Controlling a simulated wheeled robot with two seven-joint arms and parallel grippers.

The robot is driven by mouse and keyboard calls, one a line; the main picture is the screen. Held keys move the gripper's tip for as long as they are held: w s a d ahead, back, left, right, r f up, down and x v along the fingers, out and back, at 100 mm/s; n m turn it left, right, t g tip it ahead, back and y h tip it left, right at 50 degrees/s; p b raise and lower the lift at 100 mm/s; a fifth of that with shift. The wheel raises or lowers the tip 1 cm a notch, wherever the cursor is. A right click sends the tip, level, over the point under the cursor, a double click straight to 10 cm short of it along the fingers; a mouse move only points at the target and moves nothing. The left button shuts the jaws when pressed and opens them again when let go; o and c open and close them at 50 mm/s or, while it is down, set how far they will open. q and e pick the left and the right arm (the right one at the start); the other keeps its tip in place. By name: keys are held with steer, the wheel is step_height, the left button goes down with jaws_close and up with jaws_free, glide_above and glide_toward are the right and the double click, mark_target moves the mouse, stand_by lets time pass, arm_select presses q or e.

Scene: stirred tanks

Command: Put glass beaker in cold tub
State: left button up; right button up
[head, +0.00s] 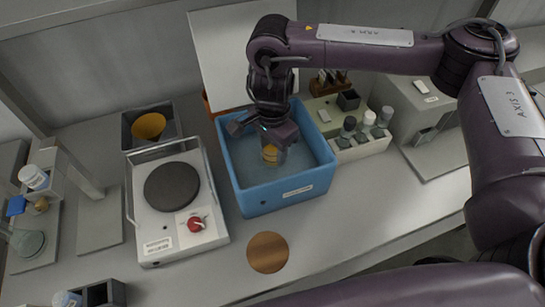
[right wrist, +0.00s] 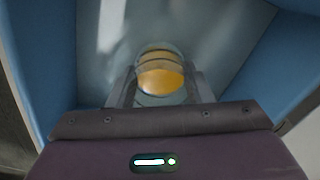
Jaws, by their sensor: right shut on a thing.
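A blue tub (head: 290,197) stands on the bench, right of the hotplate, with pale bluish contents inside. My right gripper (head: 272,147) reaches down into the tub from above. It is shut on a glass beaker (head: 270,154) holding orange-yellow liquid. The right wrist view shows the beaker (right wrist: 160,75) between the two fingers, with the tub's blue walls (right wrist: 40,65) around it. I cannot tell whether the beaker touches the tub's floor. My left gripper is not in view.
A hotplate (head: 150,225) with a dark round plate and red knob stands left of the tub. A grey bin with an orange bowl (head: 148,126) is behind it. A rack of bottles (head: 362,146) stands right. A brown disc (head: 267,252) lies in front.

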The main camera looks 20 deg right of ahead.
mark_target(273, 159)
steer(key=shift+f, duration=2.05)
steer(key=shift+f+b, duration=0.2)
steer(key=shift+b, duration=0.2)
steer(key=o, duration=1)
steer(key=shift+r, duration=0.1)
step_height(273, 159, up, 12)
steer(key=shift+r+p, duration=0.15)
steer(key=shift+p, duration=0.2)
steer(key=shift+s, duration=0.15)
